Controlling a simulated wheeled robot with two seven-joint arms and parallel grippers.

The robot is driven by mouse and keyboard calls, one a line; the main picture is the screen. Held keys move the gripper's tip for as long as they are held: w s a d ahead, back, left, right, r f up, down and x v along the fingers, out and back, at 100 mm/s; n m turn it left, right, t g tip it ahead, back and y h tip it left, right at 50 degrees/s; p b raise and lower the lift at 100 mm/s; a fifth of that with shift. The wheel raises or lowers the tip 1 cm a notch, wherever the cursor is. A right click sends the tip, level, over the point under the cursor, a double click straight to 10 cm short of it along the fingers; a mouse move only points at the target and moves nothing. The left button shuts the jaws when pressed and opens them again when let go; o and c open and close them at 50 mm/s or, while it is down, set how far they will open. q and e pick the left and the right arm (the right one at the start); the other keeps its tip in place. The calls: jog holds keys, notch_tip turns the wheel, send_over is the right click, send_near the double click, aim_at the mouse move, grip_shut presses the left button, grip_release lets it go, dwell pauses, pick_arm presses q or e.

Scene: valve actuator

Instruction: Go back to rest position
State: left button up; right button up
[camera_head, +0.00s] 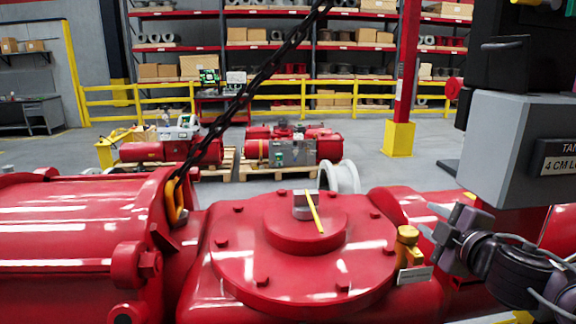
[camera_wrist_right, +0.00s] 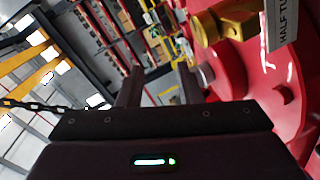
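My right gripper (camera_head: 432,222) is at the right of the head view, just right of a brass fitting (camera_head: 407,243) on the red valve actuator (camera_head: 345,262). Its two fingers are apart with nothing between them, as the right wrist view (camera_wrist_right: 159,82) also shows. In that view the brass fitting (camera_wrist_right: 222,22) and a tag reading "HALF TU" (camera_wrist_right: 280,20) lie beyond the fingers to the upper right, and I see no contact. A yellow pointer (camera_head: 314,212) tops the actuator's round cover. My left gripper is not in view.
A dark chain (camera_head: 258,85) runs up from a yellow hook (camera_head: 175,200) across the head view. A grey box (camera_head: 515,150) hangs close above my right arm. Red actuators (camera_head: 293,148) sit on pallets behind. Yellow railing (camera_head: 270,97) and shelves stand farther back, with open floor between.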

jog(key=s+a+f+m, duration=0.1)
jog(key=f, duration=0.3)
jog(key=s+a+f+m+g+h, duration=0.1)
jog(key=f, duration=0.3)
jog(key=s+a+f+m+g, duration=0.1)
jog(key=f+m, duration=0.1)
jog(key=f, duration=0.1)
jog(key=shift+s+f, duration=0.2)
jog(key=shift+f, duration=0.2)
jog(key=s+a+f+m+g, duration=0.3)
jog(key=s+f+m+g, duration=0.15)
jog(key=s+f, duration=0.6)
jog(key=s+a+f+m+g, duration=0.35)
jog(key=s+f+g, duration=0.25)
jog(key=s+f, duration=0.45)
jog(key=s+f+g+b, duration=0.1)
jog(key=s+f+b, duration=0.1)
jog(key=f, duration=1.5)
jog(key=s+f+g+b, duration=0.1)
jog(key=s+f, duration=0.2)
jog(key=f, duration=1.4)
jog(key=s+d+f+b, duration=0.1)
jog(key=s+d+f, duration=0.1)
jog(key=s+f, duration=0.7)
jog(key=s+d+f+b, duration=0.1)
jog(key=s+f, duration=0.8)
jog(key=shift+s+d+g, duration=0.3)
jog(key=shift+d+g, duration=0.05)
